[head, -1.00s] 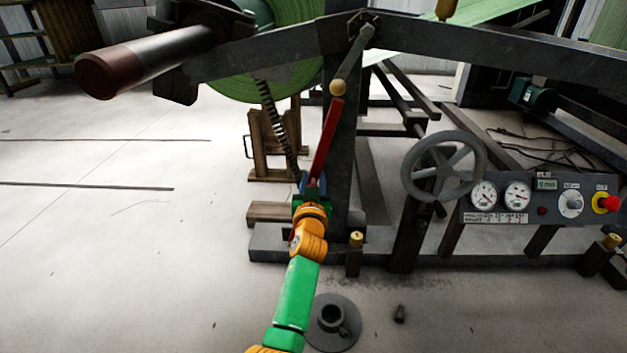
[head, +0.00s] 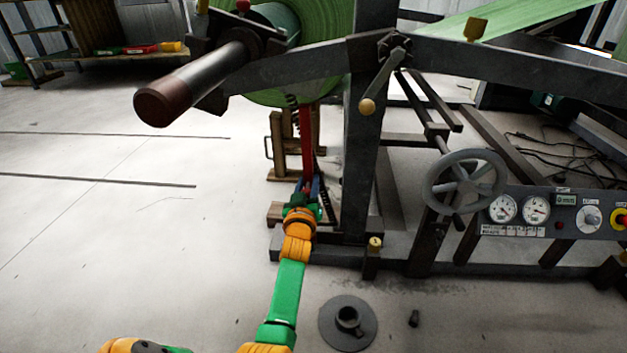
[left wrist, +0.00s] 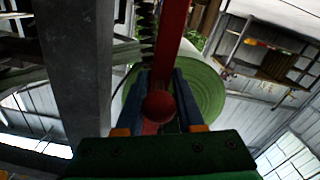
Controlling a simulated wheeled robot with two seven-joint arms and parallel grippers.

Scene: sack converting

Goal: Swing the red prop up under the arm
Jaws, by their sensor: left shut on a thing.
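The red prop (head: 306,128) stands nearly upright just left of the grey post, below the green roll. Its top end is near the underside of the roll and the grey arm (head: 318,66); I cannot tell whether it touches the arm. My left gripper (head: 307,188) is shut on the prop's lower part. In the left wrist view the red prop (left wrist: 171,40) runs upward from between the blue fingers of my left gripper (left wrist: 165,100), with a red ball knob (left wrist: 158,106) between them. My right gripper is not in view.
The grey post (head: 362,150) stands close right of the prop. A dark toothed strip and a wooden stand (head: 277,150) are behind it. A handwheel (head: 464,182) and control panel (head: 548,214) are at right. A round base (head: 347,325) lies on the floor. The left floor is clear.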

